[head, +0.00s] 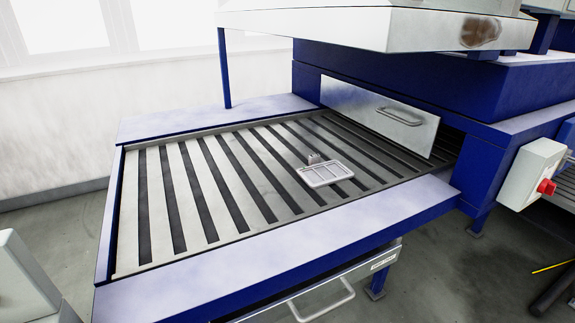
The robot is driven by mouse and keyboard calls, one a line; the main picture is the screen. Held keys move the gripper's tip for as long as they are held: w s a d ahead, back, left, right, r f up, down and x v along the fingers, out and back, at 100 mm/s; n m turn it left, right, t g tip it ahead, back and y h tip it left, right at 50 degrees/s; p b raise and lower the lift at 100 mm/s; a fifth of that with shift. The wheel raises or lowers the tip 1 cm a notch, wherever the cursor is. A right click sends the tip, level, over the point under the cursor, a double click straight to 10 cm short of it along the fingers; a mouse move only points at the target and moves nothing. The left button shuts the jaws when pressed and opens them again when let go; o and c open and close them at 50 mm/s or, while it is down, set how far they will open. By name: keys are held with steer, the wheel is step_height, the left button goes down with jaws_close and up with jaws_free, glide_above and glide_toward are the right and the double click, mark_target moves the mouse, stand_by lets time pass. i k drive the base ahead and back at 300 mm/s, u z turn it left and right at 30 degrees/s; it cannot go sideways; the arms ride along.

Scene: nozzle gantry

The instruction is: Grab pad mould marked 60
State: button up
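A small light-grey rectangular mould (325,175) with a raised rim and divided compartments lies flat on the slatted metal bed, right of its middle. A small grey block or tab (314,158) stands at its far edge. Any marking on it is too small to read, so I cannot tell if it says 60. My gripper is not in view.
The slatted bed (205,180) sits in a blue frame with a pale front ledge (290,245). A metal door with a handle (380,113) and a hood (400,28) stand behind. A drawer handle (322,302) juts out below. A red button box (533,175) is at right. The bed's left is clear.

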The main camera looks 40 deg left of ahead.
mark_target(317, 175)
steer(key=u, duration=0.95)
steer(key=i, duration=0.85)
steer(key=u, duration=0.9)
